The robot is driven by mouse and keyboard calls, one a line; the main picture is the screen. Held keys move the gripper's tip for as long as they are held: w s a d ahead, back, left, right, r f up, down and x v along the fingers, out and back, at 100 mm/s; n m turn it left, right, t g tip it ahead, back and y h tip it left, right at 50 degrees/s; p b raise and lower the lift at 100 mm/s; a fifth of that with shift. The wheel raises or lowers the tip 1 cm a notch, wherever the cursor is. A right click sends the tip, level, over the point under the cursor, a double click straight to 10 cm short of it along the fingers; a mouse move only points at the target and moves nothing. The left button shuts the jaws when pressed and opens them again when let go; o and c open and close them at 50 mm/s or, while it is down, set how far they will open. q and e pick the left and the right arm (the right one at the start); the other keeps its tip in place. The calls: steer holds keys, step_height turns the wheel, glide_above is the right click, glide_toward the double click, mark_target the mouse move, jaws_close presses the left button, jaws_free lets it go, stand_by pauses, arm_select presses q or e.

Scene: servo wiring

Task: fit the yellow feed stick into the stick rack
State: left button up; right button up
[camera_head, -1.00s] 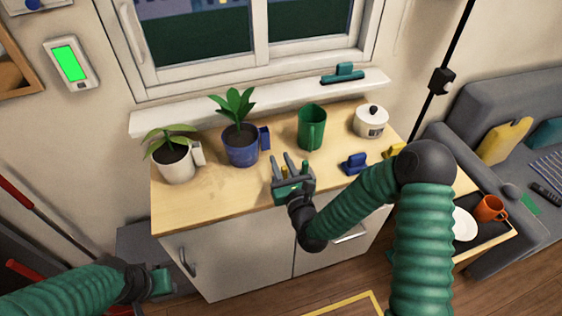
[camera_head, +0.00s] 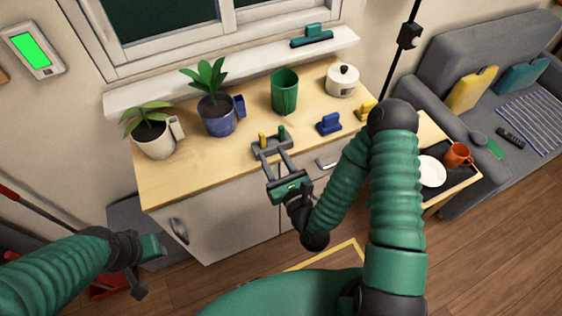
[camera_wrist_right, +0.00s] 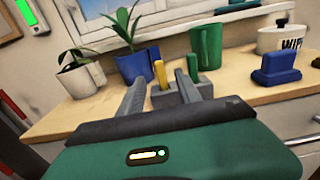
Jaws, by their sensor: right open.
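The grey stick rack (camera_head: 271,146) stands near the front edge of the wooden counter. The yellow feed stick (camera_head: 262,139) stands upright at the rack's left part, and a green stick (camera_head: 282,132) stands at its right. My right gripper (camera_head: 276,156) is open and empty, just in front of the rack. In the right wrist view the yellow feed stick (camera_wrist_right: 160,75) shows between the two fingers, apart from both. The right finger partly hides the rack (camera_wrist_right: 205,86) there; its lower seat is hidden. My left gripper (camera_head: 149,252) hangs low at the left; its fingers are unclear.
Two potted plants stand left on the counter (camera_head: 185,180), in a white pot (camera_head: 153,141) and a blue pot (camera_head: 218,120). A green mug (camera_head: 285,92), white lidded pot (camera_head: 342,82) and blue block (camera_head: 328,124) stand behind and right of the rack.

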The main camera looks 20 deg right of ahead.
arm_select(q)
steer(key=p+v, duration=0.1)
steer(key=v, duration=0.1)
steer(key=w+p+v, duration=0.1)
steer(key=v, duration=0.1)
steer(key=shift+s+d+r, duration=0.1)
arm_select(e)
steer(key=s, duration=0.5)
steer(key=shift+s+d, duration=0.15)
steer(key=shift+s, duration=0.15)
